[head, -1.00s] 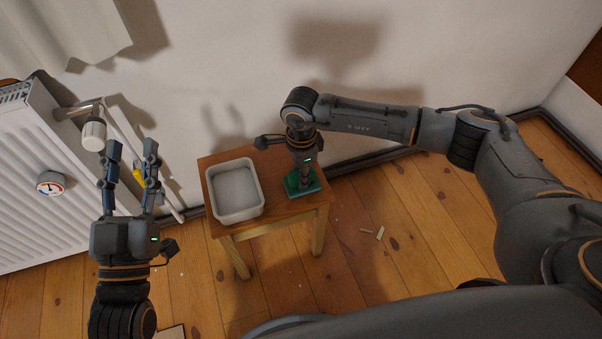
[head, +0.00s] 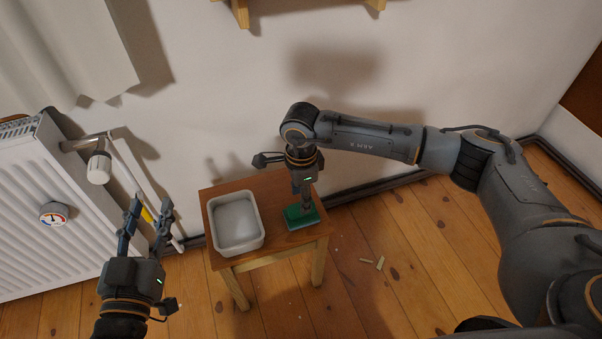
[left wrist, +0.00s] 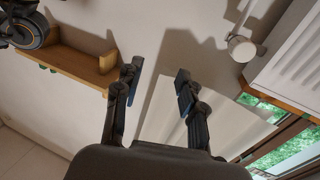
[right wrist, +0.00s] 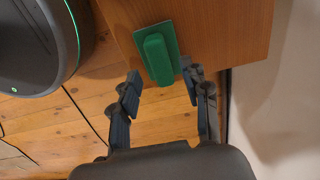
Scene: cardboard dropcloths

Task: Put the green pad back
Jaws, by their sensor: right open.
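The green pad (head: 304,216), a block with a raised grip on a flat base, lies on the right part of the small wooden stool (head: 284,238). It also shows in the right wrist view (right wrist: 160,52), near the stool's edge. My right gripper (head: 305,200) is above the pad, pointing down. In the right wrist view its fingers (right wrist: 162,82) are apart with nothing between them, and the pad lies just beyond the tips. My left gripper (head: 150,208) is raised before the radiator side, its fingers apart and empty, as the left wrist view (left wrist: 156,78) shows.
A white open tub (head: 236,222) stands on the stool, left of the pad. A white radiator (head: 60,225) with a valve (head: 99,168) is at the left. A wooden wall shelf (left wrist: 80,62) is above. Small offcuts (head: 380,263) lie on the floor.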

